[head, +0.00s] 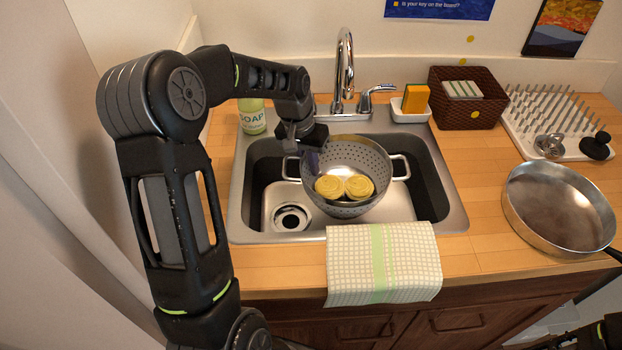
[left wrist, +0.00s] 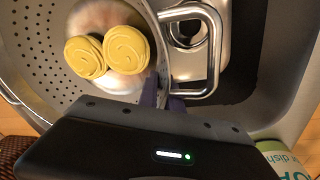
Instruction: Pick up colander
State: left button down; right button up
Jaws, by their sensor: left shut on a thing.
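The grey metal colander (head: 345,158), with holes in its wall and a loop handle on each side, is in the sink. Two yellow pasta nests (head: 345,187) lie in it. My left gripper (head: 312,160) comes down from above at the colander's left rim and is shut on that rim. In the left wrist view the purple fingers (left wrist: 160,95) are at the rim beside the loop handle (left wrist: 205,60). The colander's underside is hidden, so I cannot tell whether it touches the sink floor. My right gripper is not seen; only a part of my right arm shows at lower right.
The sink (head: 440,200) has a faucet (head: 344,75) behind it and a towel (head: 384,262) over its front edge. A soap bottle (head: 252,115) stands at back left. A pan (head: 560,207), a dish rack (head: 560,115) and a wicker basket (head: 468,97) are on the right.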

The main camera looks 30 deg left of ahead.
pick_arm(q)
jog(key=shift+r, duration=1.85)
jog(key=c, duration=2.1)
grip_release()
grip_shut()
